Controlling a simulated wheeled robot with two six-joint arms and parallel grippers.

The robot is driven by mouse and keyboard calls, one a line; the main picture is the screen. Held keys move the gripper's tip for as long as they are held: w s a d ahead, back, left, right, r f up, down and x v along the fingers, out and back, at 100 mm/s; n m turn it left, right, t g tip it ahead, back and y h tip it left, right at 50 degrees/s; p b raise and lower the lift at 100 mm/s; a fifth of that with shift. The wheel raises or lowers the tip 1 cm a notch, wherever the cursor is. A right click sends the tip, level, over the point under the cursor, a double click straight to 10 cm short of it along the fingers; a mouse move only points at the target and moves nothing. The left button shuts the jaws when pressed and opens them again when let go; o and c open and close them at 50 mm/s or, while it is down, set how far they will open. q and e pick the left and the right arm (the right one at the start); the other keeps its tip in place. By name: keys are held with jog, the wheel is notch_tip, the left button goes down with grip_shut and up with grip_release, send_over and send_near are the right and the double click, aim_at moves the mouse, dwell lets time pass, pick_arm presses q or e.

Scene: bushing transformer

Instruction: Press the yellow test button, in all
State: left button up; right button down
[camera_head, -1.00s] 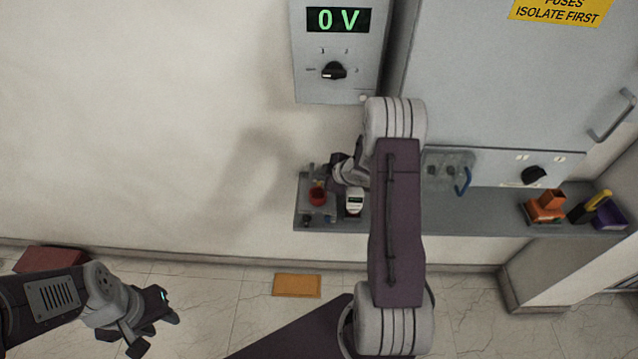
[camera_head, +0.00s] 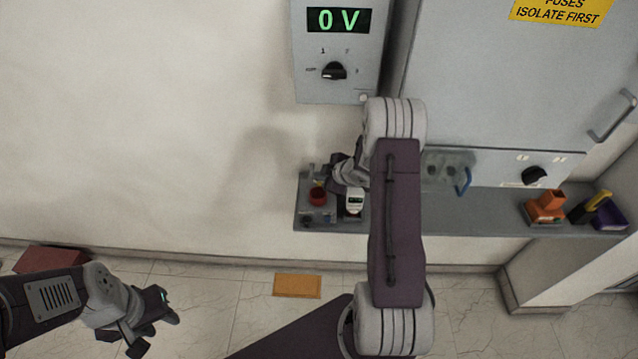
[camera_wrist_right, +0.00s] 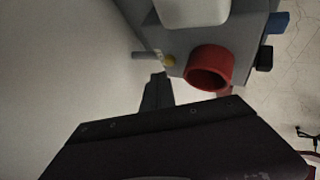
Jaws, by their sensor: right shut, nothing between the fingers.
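The yellow test button (camera_wrist_right: 169,60) shows in the right wrist view as a small yellow spot on a grey box, beside a large red ring-shaped part (camera_wrist_right: 209,67). In the head view the grey box (camera_head: 327,215) is at the left end of the shelf, with the red part (camera_head: 317,197) on it. My right gripper (camera_wrist_right: 158,80) is shut and empty, its tip close to the yellow button; I cannot tell whether they touch. In the head view my right gripper (camera_head: 338,188) is over the box, partly hidden by its arm. My left gripper (camera_head: 155,330) is open and empty at the lower left.
A small white meter (camera_head: 354,202) stands right of the red part. The grey shelf (camera_head: 450,212) runs right to an orange item (camera_head: 545,206) and a purple bin (camera_head: 609,212). Above are a panel reading 0 V (camera_head: 339,60) and a grey cabinet (camera_head: 480,90).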

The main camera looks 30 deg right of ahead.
jog(key=shift+f, duration=0.1)
dwell(0.3)
jog(key=shift+f+b, duration=0.3)
jog(key=shift+b, duration=0.05)
jog(key=shift+f+b, duration=0.3)
jog(key=shift+f, duration=0.15)
dwell(0.5)
jog(key=shift+r+p, duration=0.8)
jog(key=shift+r, duration=0.1)
notch_tip(320, 180, up, 5)
jog(key=p, duration=0.4)
jog(key=shift+p, duration=0.4)
